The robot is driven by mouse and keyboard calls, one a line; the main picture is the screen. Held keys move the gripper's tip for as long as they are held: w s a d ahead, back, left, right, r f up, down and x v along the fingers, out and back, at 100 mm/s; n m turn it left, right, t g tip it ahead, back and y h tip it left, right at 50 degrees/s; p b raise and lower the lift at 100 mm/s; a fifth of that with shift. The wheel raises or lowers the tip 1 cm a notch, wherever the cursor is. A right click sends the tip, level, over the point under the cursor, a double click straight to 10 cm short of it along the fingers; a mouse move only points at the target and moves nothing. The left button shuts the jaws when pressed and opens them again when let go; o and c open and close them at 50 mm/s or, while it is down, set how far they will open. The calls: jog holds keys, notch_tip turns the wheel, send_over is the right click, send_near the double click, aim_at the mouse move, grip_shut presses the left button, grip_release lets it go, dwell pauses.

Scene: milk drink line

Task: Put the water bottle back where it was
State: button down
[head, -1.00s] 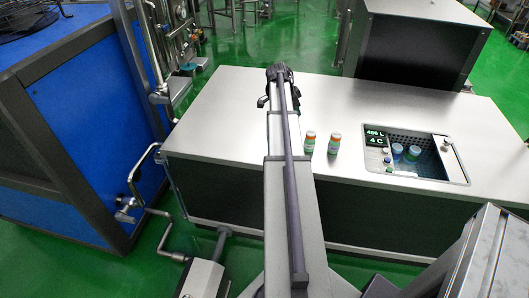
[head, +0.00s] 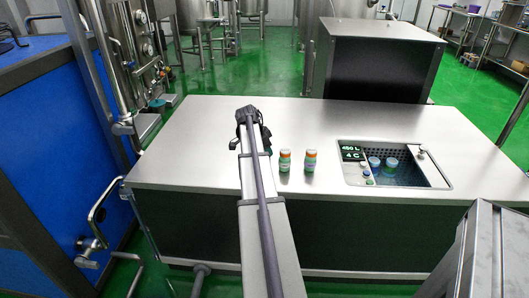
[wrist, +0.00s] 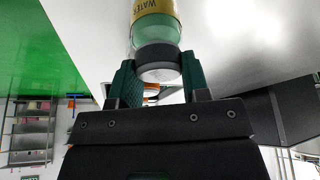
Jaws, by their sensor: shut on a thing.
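In the wrist view the water bottle (wrist: 153,38), with a yellow "WATER" label, a clear greenish body and a dark band near its end, sits between the green fingers of my gripper (wrist: 157,76). The gripper is shut on it. The pale counter fills the upper right behind it. The bottle's far end is cut off by the frame edge, and I cannot tell whether it touches the counter. In the head view my arm reaches over the metal counter (head: 205,150); its end hides the gripper and the bottle.
Two small bottles with orange and green bands, a left one (head: 285,160) and a right one (head: 311,160), stand right of my arm. A sunken cooler (head: 440,184) with a display and several containers is further right. A dark cabinet (head: 385,65) stands behind. The left counter is clear.

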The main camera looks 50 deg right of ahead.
jog(key=c, duration=0.6)
grip_release()
jog(key=shift+f, duration=0.1)
jog(key=shift+r+p, duration=0.5)
jog(key=shift+p, duration=0.05)
jog(key=p+v, duration=1)
jog(key=v, duration=0.1)
jog(key=shift+a, duration=0.2)
